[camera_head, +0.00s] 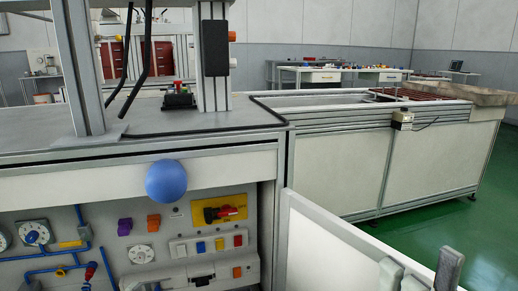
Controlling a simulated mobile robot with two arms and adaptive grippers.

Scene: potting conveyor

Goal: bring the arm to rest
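My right gripper (420,264) shows at the bottom right corner. Its two grey fingertips point up and stand apart, with nothing seen between them. Its lower part and the arm behind it are cut off by the picture's edge. It overlaps the lower end of a white panel (325,245) in the picture; I cannot tell whether they touch. My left gripper is not in view.
A blue ball (166,181) shows in front of a grey workbench (190,128). A long conveyor unit (335,168) stands at right. Green floor (485,235) is clear beside it.

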